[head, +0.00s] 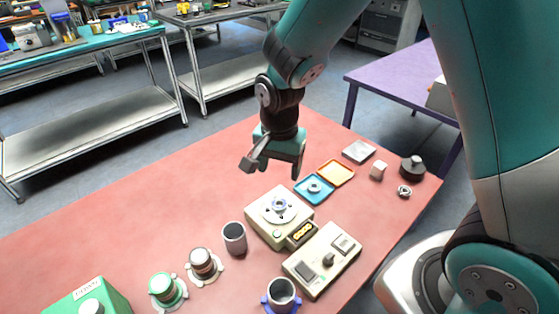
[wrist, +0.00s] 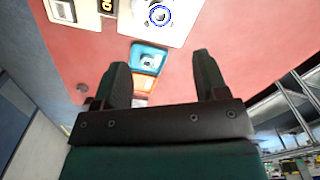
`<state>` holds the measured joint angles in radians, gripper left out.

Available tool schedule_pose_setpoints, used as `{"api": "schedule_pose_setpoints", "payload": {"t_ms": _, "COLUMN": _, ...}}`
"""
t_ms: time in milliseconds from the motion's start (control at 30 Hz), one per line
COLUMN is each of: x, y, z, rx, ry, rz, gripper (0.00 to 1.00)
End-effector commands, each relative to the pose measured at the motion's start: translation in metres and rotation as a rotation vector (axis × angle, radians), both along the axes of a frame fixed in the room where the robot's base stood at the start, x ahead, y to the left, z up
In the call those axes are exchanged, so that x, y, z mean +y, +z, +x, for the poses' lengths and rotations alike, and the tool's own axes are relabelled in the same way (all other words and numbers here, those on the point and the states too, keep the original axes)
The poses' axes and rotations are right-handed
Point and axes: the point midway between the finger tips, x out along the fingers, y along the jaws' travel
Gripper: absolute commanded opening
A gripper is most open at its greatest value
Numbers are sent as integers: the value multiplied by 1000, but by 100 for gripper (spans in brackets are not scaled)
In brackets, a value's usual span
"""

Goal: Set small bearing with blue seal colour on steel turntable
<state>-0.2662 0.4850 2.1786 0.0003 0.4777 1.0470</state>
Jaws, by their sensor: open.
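A small ring-shaped bearing with a blue seal (head: 279,203) sits on the steel turntable on top of the cream device (head: 262,222). In the wrist view the blue-sealed bearing (wrist: 159,15) is near the top edge, partly surrounded by the pale device top. A blue tray (head: 303,192) behind the device holds another small bearing (head: 314,187); this tray also shows between my fingers in the wrist view (wrist: 136,65). My gripper (head: 280,168) is above the table, behind the turntable and apart from it. Its fingers are spread with nothing between them.
An orange tray (head: 340,168) adjoins the blue one. A control box (head: 322,261) and grey cup (head: 234,239) stand near the device.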

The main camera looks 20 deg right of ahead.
Motion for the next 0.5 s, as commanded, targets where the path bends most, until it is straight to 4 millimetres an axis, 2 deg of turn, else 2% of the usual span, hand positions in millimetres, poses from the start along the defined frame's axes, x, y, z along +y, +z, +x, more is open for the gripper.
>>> {"api": "schedule_pose_setpoints", "payload": {"t_ms": 167, "x": 1, "y": 19, "z": 0, "rx": -2, "ry": 8, "rz": 4, "gripper": 66}}
{"api": "schedule_pose_setpoints", "payload": {"t_ms": 267, "x": 6, "y": 38, "z": -11, "rx": -10, "ry": 96, "rz": 34, "gripper": 66}}
{"api": "schedule_pose_setpoints", "payload": {"t_ms": 367, "x": 16, "y": 70, "z": -37, "rx": -33, "ry": 314, "rz": 100, "gripper": 66}}
{"api": "schedule_pose_setpoints", "payload": {"t_ms": 500, "x": 33, "y": 117, "z": -95, "rx": -102, "ry": 735, "rz": 205, "gripper": 66}}
